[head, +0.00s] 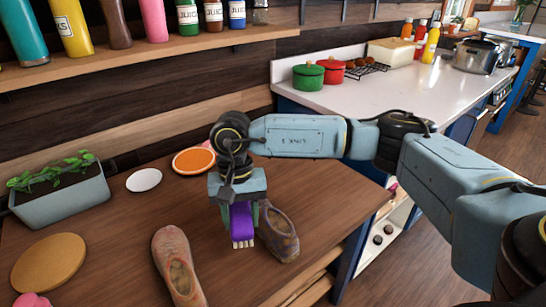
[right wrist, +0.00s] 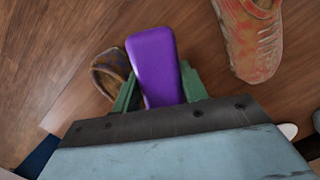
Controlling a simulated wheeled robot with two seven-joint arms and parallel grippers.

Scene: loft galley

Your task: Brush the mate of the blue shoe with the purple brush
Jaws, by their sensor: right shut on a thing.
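My right gripper (head: 240,205) is shut on the purple brush (head: 241,224), whose pale bristles point down. In the right wrist view the brush (right wrist: 154,68) sits between the green fingers. A worn, dark brown shoe with dull bluish patches (head: 280,235) lies on the wooden table just right of the brush; it also shows in the right wrist view (right wrist: 107,70), partly hidden by the brush. I cannot tell whether the bristles touch it. A reddish-brown worn shoe (head: 172,252) lies left of the brush, apart from it. My left gripper is out of view.
The table (head: 115,230) also holds a planter (head: 62,194), a round wooden board (head: 48,262), a white disc (head: 144,180) and an orange plate (head: 194,160). A shelf with bottles (head: 150,45) runs above. A counter with pots (head: 308,76) stands to the right, beyond the table edge.

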